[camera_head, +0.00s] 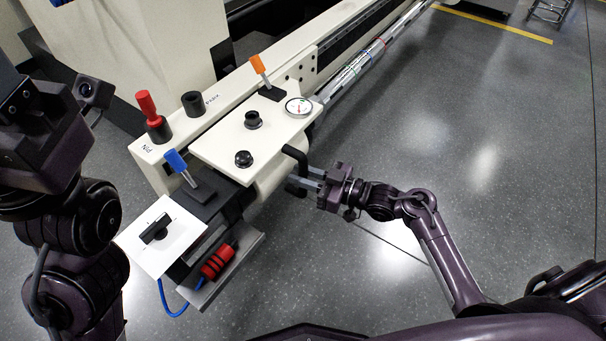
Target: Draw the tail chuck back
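The tail chuck seems to be the white carriage (218,146) on the long bench rail, with a dial gauge and black knobs on its top plate. A black handle (297,157) sticks out of its right side. My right gripper (305,178) is at this handle, its two grey fingers reaching left to it. The fingers show a small gap, but whether they press on the handle is hidden. My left gripper (38,150) is at the far left, away from the carriage. Its fingers do not show clearly.
An orange lever (258,64), a red knob (148,106) and a blue lever (177,162) stand along the machine. A white switch panel (172,240) and a red-ringed plug (217,262) with blue cable sit at the near end. The grey floor (440,130) at right is clear.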

